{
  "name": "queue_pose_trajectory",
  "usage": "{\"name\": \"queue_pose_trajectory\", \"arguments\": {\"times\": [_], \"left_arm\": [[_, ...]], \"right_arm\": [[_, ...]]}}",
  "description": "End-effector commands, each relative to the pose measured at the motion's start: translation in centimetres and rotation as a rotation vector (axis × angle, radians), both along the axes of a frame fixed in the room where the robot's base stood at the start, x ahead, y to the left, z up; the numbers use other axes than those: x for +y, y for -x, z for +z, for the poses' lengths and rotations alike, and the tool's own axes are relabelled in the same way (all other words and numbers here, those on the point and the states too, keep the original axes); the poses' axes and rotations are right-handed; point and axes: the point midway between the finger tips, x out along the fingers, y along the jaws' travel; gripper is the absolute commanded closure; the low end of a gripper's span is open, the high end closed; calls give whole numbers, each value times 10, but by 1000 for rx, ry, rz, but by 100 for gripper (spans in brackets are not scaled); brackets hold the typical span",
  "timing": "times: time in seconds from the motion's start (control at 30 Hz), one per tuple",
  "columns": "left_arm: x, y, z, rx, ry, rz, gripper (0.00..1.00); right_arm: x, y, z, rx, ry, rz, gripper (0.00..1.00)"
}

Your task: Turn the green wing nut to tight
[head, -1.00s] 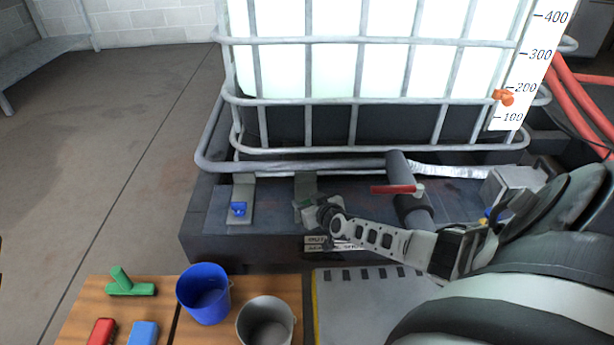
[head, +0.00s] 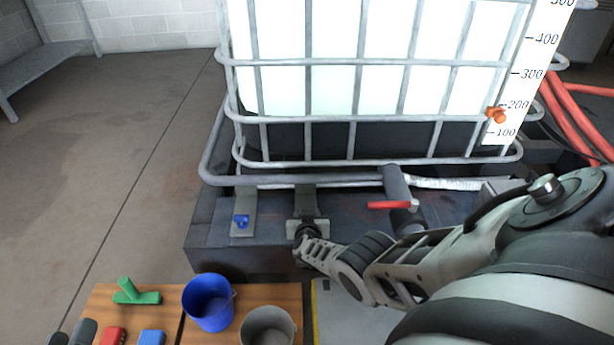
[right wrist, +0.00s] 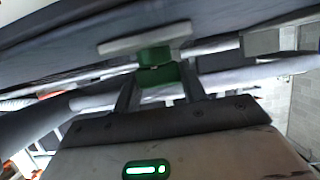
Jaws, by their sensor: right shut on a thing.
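The green wing nut (right wrist: 158,74) sits between the two fingers of my right gripper (right wrist: 160,82) in the right wrist view, below a pale plate (right wrist: 112,47). The right gripper is shut on it. In the head view this gripper (head: 303,240) reaches the second bracket (head: 306,203) on the front of the dark pallet, and it hides the green wing nut there. My left gripper (head: 71,335) shows only its dark fingertips at the bottom left, spread apart with nothing seen between them.
A blue wing nut (head: 241,221) is on the bracket to the left. A pipe valve with a red handle (head: 388,205) stands to the right. The table (head: 262,292) holds a blue bucket (head: 208,304), a grey bucket (head: 267,328) and a green piece (head: 136,293).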

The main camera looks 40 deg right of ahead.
Motion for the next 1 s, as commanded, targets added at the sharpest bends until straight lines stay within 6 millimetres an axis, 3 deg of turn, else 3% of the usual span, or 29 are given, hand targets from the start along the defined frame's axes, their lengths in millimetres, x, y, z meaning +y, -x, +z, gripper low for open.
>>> {"name": "queue_pose_trajectory", "arguments": {"times": [0.37, 0.4, 0.47, 0.5, 0.77, 0.93, 1.0], "left_arm": [[0, 0, 0, -1, -2, 1, 64], [0, 0, 0, -3, -1, 1, 64], [0, 0, 0, -3, -1, 1, 64], [0, 0, 0, -3, -1, 1, 64], [0, 0, 2, -3, -1, 1, 64], [1, -1, 13, -5, -33, 7, 64], [2, 2, 0, 43, -90, 9, 64]], "right_arm": [[1, 0, -1, 1, -2, -6, 81], [1, 0, -1, 1, -2, -6, 55], [1, 0, -1, 1, -2, -6, 39], [1, 0, -1, 1, -2, -6, 36], [0, 0, 0, -1, -1, -6, 36], [8, 8, 9, 1, -2, -4, 36], [14, 16, 15, 2, -3, -6, 36]]}}
